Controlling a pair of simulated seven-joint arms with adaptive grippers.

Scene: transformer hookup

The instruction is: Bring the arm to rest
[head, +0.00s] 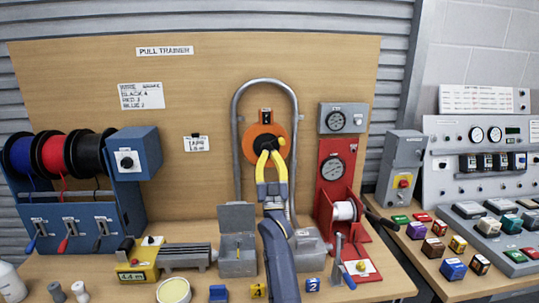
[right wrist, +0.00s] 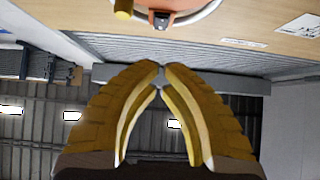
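My right gripper (head: 270,154) is raised in the middle of the head view, its yellow fingers pointing up in front of the orange round part on the board. In the right wrist view its fingertips (right wrist: 161,67) meet, with nothing visible between them. Its dark arm link comes in from the bottom edge. My left arm and gripper are not in view.
The wooden board (head: 190,85) stands close behind, with a grey bent pipe (head: 236,130) around the orange part (head: 249,133). Blue spool rack (head: 128,200) is at left, red spool stand (head: 329,190) at right. Small numbered blocks (head: 218,292) lie in front. A control panel (head: 465,160) stands far right.

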